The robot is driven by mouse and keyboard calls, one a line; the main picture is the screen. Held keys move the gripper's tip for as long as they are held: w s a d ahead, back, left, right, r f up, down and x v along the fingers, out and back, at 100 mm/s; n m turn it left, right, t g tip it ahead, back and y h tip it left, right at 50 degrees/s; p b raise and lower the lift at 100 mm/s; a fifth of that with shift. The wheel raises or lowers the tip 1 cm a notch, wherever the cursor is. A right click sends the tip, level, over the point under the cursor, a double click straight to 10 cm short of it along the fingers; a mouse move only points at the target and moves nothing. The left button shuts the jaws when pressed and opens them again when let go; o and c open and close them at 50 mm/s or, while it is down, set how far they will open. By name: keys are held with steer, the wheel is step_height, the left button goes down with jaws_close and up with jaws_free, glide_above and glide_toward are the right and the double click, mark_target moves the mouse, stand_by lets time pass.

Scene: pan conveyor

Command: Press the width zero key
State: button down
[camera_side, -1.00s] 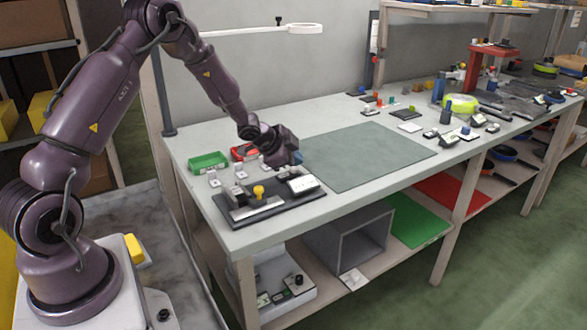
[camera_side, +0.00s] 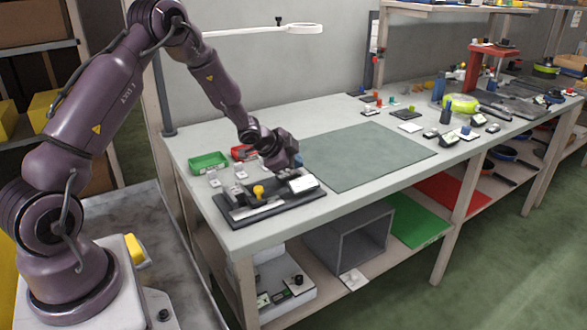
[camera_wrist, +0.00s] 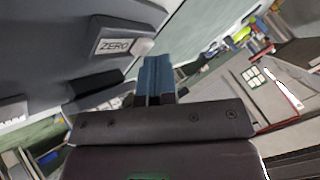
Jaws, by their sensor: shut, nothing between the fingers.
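The measuring fixture is a dark base plate (camera_side: 236,218) at the near left of the bench, with a yellow knob and a display unit (camera_side: 303,184) at its right end. In the wrist view a large dark housing (camera_wrist: 60,50) fills the upper left. It carries a ZERO label (camera_wrist: 117,46) with a pale rounded key (camera_wrist: 143,46) beside it. My gripper (camera_wrist: 155,66) is shut and empty, its blue fingers close to the key. I cannot tell whether they touch it. In the side view my gripper (camera_side: 297,160) is above and just behind the display unit.
A green bin (camera_side: 208,163) and a red bin (camera_side: 243,152) stand behind the fixture. A grey-green mat (camera_side: 370,155) to the right is clear. Several small devices and pans stand farther right along the bench.

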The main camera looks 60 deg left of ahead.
steer(key=shift+r, duration=0.9)
steer(key=shift+r, duration=2.55)
